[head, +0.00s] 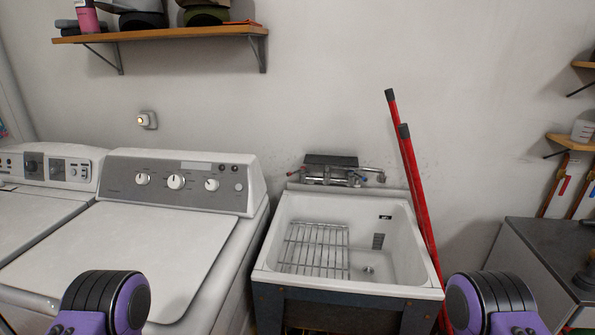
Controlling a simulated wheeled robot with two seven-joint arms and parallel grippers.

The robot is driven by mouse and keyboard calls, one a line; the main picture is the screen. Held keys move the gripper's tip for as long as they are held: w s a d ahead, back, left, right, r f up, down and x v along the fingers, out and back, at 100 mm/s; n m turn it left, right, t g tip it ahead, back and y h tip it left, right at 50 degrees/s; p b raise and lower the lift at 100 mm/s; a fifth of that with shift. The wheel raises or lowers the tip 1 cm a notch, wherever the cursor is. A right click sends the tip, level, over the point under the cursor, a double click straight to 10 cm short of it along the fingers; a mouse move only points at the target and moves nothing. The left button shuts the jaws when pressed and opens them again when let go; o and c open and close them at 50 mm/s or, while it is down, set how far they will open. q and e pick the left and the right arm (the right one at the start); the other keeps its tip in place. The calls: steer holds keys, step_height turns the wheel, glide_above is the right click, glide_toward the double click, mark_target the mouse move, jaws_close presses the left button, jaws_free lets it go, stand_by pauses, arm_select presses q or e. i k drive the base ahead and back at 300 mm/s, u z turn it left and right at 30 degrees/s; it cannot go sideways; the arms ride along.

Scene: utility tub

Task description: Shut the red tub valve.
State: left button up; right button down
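The white utility tub (408,273) stands against the back wall, right of the washer. A metal faucet (330,177) is mounted on the wall above its back rim. A small red valve handle (303,171) shows at the left end of the faucet, and a bluish handle (360,177) at the right. The red handle is too small here to tell whether it is open or shut, and no water stream is visible. Parts of my two purple and black arms show at the bottom edge, well in front of the faucet. Neither gripper is in view.
A wire rack (314,249) sits in the tub's left half. Two red poles (413,180) lean on the wall by its right side. A white washer (150,240) stands left, under a wooden shelf (165,34). A grey cabinet (545,255) stands right.

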mark_target(568, 177)
steer(key=u, duration=0.25)
steer(key=k, duration=0.35)
steer(key=z, duration=2.1)
steer(key=i, duration=1.95)
steer(key=u, duration=0.55)
